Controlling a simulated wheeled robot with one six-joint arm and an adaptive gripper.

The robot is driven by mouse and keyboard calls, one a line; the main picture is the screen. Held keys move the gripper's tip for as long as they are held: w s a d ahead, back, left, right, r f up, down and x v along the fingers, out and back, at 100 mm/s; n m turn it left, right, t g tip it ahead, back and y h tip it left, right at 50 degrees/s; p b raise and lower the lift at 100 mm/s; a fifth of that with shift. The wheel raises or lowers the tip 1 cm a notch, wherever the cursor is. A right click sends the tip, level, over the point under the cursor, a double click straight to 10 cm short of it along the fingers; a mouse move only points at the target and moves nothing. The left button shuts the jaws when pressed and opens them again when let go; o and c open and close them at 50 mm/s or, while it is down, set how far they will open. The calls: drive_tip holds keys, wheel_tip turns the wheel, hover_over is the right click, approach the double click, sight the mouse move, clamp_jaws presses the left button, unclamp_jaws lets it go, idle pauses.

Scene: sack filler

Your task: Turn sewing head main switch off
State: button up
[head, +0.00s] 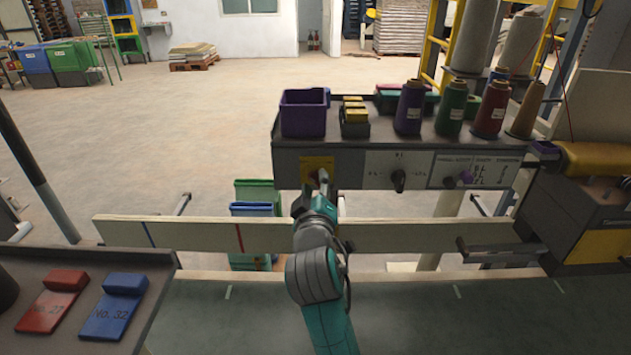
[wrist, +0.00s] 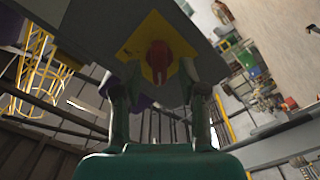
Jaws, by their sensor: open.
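The main switch is a red rotary knob (wrist: 160,57) on a yellow square plate (wrist: 158,42) in the wrist view. The yellow plate also shows in the head view (head: 316,163), at the left end of the grey control panel's front; the knob is mostly hidden there by my gripper. My gripper (wrist: 160,80) is open, with one finger on each side of the knob. I cannot tell whether the fingers touch it. In the head view my gripper (head: 322,185) reaches up to the plate from below.
A purple bin (head: 304,112) and several thread cones, one green (head: 451,108), stand on top. A long pale rail (head: 190,233) runs below, behind my arm.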

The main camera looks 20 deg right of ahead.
drive_tip(key=v, duration=0.9)
drive_tip(key=shift+s, duration=0.3)
drive_tip(key=shift+a, duration=0.1)
